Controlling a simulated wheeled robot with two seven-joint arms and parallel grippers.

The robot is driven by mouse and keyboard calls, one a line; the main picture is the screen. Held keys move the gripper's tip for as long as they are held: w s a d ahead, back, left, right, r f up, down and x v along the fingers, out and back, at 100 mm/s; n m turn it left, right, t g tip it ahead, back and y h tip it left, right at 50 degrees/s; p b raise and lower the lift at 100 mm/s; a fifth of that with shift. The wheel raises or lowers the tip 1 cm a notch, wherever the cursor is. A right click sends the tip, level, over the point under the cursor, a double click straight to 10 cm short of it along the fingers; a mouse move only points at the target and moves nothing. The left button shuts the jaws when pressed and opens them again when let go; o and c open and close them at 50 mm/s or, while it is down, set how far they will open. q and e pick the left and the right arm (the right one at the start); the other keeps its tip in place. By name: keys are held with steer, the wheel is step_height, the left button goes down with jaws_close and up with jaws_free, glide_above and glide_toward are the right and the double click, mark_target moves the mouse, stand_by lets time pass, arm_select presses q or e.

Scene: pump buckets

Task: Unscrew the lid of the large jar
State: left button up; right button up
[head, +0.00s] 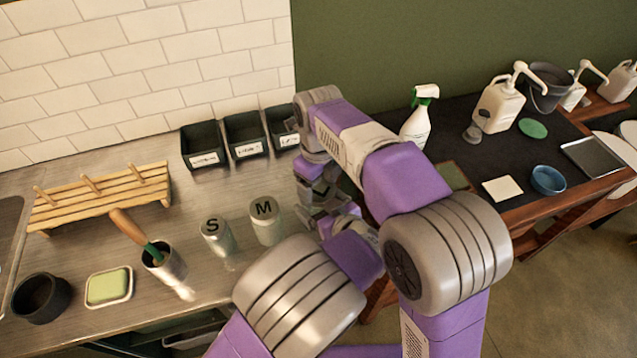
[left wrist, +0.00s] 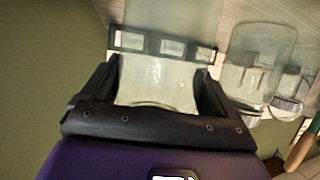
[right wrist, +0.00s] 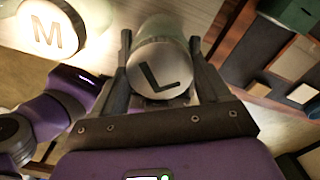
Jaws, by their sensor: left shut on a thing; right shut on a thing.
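The large jar's metal lid (right wrist: 157,72), marked with a black L, sits between the fingers of my right gripper (right wrist: 160,45). My right gripper is shut on this lid. The jar's clear glass body (left wrist: 158,82) sits between the fingers of my left gripper (left wrist: 162,75), which is shut on it. In the head view my right gripper (head: 325,195) is right of the other jars. My arms hide most of the large jar there, and I cannot tell whether the lid is loose on its thread.
The M jar (head: 265,222) and S jar (head: 213,235) stand lidded on the counter just left of my grippers. Behind them are several black bins (head: 205,146). A wooden rack (head: 100,195), utensil cup (head: 166,268) and green sponge (head: 108,287) are further left. A spray bottle (head: 416,125) stands right.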

steer(key=n, duration=0.5)
steer(key=o, duration=1.1)
steer(key=shift+o, duration=0.2)
